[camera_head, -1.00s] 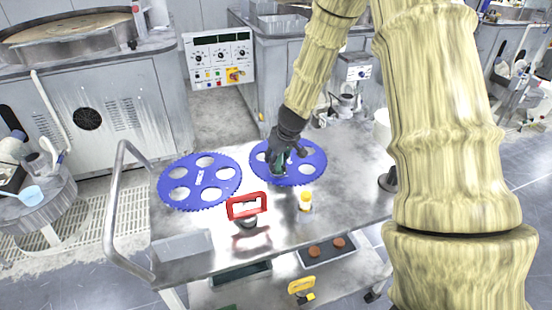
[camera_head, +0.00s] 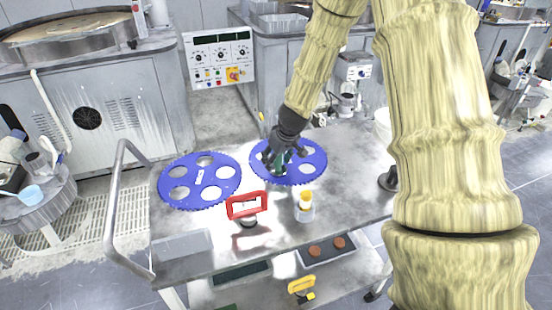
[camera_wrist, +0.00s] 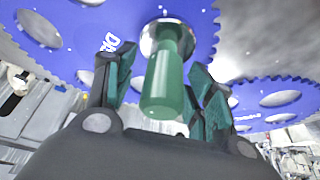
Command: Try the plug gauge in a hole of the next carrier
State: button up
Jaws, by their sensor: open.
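The green plug gauge (camera_wrist: 163,80) stands with its handle toward my wrist. Its far end is at a bright round spot in a blue toothed carrier (camera_wrist: 75,45), at one of its holes; how deep it sits I cannot tell. My gripper (camera_head: 282,158) is over the right-hand blue carrier (camera_head: 316,161) on the cart top. In the wrist view my gripper (camera_wrist: 163,68) is open, with one finger on each side of the gauge handle and gaps showing. In the head view the gauge (camera_head: 281,165) is partly hidden by the fingers.
Another blue carrier (camera_head: 181,190) lies left on the metal cart top (camera_head: 345,190). A grey tray (camera_head: 182,246) is at the front left, by the cart's rail (camera_head: 115,200).

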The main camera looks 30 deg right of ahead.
jog(key=v, duration=1.2)
jog(key=shift+w, duration=0.1)
